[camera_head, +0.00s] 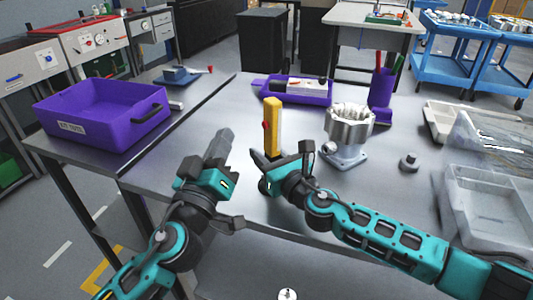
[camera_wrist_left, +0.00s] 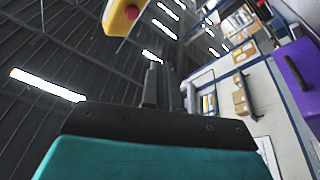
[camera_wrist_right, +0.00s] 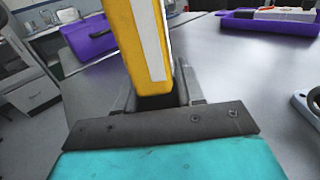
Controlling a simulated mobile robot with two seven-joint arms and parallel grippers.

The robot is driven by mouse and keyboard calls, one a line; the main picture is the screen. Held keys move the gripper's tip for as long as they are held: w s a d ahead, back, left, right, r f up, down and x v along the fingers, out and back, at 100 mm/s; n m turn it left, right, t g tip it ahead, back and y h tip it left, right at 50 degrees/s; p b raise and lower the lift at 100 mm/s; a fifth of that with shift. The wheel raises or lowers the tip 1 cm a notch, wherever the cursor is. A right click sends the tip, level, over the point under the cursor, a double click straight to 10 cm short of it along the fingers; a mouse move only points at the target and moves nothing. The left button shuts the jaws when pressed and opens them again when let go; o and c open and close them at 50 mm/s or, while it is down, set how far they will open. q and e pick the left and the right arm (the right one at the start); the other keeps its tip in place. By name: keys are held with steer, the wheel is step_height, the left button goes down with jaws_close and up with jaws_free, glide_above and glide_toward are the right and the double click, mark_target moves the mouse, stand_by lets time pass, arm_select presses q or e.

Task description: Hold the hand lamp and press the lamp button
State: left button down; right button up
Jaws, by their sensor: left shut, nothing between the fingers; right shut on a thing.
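The hand lamp (camera_head: 273,124) is a yellow upright block with a red button (camera_head: 266,126) on its left side. My right gripper (camera_head: 277,158) is shut on its dark lower end and holds it upright over the table. In the right wrist view the lamp (camera_wrist_right: 138,40) rises from between the fingers, showing a white strip. My left gripper (camera_head: 224,138) is shut and empty, left of the lamp and apart from it, fingers pointing up. In the left wrist view the lamp (camera_wrist_left: 117,20) with its red button (camera_wrist_left: 132,12) shows at the top, beyond the closed fingers.
A purple bin (camera_head: 100,130) stands at the table's left. A metal housing (camera_head: 348,135) stands right of the lamp. Behind are a purple tray (camera_head: 318,98) and a purple holder (camera_head: 381,90). Grey trays (camera_head: 482,175) lie at the right. The table behind my left gripper is clear.

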arm_select(q)
steer(key=shift+w+d, duration=0.45)
steer(key=shift+d, duration=0.25)
steer(key=shift+w+d, duration=0.45)
steer(key=shift+d, duration=0.3)
steer(key=shift+w+d, duration=0.45)
steer(key=shift+d, duration=0.25)
steer(key=shift+w+d, duration=0.1)
stand_by(0.3)
steer(key=shift+w+d, duration=0.15)
steer(key=shift+d, duration=0.2)
stand_by(0.4)
steer(key=shift+s+a, duration=0.25)
steer(key=shift+a, duration=0.2)
steer(key=s+a, duration=0.3)
steer(key=a, duration=0.2)
stand_by(0.7)
